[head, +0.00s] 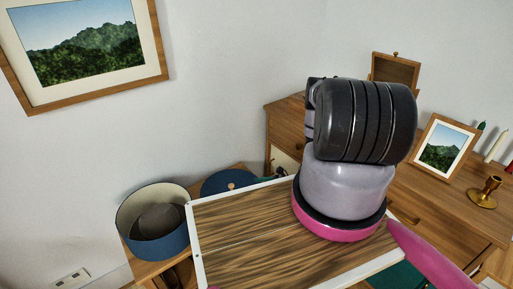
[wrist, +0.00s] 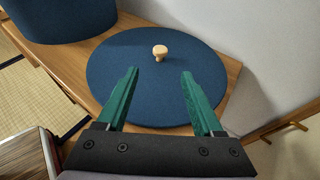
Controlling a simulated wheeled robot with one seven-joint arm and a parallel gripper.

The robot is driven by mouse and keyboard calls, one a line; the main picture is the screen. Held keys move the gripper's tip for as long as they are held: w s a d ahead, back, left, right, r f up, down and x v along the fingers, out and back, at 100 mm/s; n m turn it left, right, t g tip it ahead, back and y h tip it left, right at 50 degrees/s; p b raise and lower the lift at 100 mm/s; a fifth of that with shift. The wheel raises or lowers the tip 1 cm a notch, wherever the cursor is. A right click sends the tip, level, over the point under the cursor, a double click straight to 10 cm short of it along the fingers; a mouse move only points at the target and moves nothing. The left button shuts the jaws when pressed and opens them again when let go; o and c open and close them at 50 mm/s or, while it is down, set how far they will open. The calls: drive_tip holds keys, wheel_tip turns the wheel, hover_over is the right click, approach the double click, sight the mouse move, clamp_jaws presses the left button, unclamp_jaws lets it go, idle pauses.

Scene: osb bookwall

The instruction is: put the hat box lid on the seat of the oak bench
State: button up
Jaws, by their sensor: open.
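The hat box lid (wrist: 155,97) is a flat dark blue disc with a pale wooden knob (wrist: 160,51). It lies knob up on a narrow wooden top (wrist: 232,75); I cannot tell whether this is the oak bench's seat. The lid (head: 222,182) shows partly in the head view, behind my arm's side. My gripper (wrist: 160,73) is open and empty over the lid, its green fingers apart and pointing towards the knob. The knob lies just beyond the fingertips, roughly midway between their lines. Whether the fingers touch the lid is unclear.
The open blue hat box (head: 140,235), with a grey hat inside, stands left of the lid. A wooden dresser (head: 440,215) at right holds a framed picture (head: 444,147) and a brass candlestick (head: 486,193). The wall is close behind the lid.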

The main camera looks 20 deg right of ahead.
drive_tip(key=w+r+n+g+y, duration=0.15)
drive_tip(key=w+r+n, duration=0.35)
drive_tip(key=r, duration=0.8)
drive_tip(key=a+r+n+g+h, duration=0.1)
drive_tip(key=a+r+n+g, duration=0.2)
drive_tip(key=r, duration=1.3)
drive_tip(key=a+r+n+g+h, duration=0.15)
drive_tip(key=r+n, duration=0.35)
drive_tip(key=r, duration=1.2)
drive_tip(key=s+a+r+n+h, duration=0.2)
drive_tip(key=s+r, duration=0.4)
drive_tip(key=r, duration=0.4)
drive_tip(key=s+a+r+n+h, duration=0.1)
drive_tip(key=s+r+n+h, duration=0.15)
drive_tip(key=s+r, duration=0.55)
drive_tip(key=s+d+r+n+t+h, duration=0.1)
drive_tip(key=s+r+n+t, duration=0.1)
drive_tip(key=s+r, duration=0.2)
drive_tip(key=s+d+r+n+t+h, duration=0.1)
drive_tip(key=s+r, duration=0.4)
drive_tip(key=s, duration=0.5)
drive_tip(key=shift+s+r+n+t+h, duration=0.2)
drive_tip(key=shift+s+n+t+h, duration=0.25)
drive_tip(key=shift+t+h, duration=0.35)
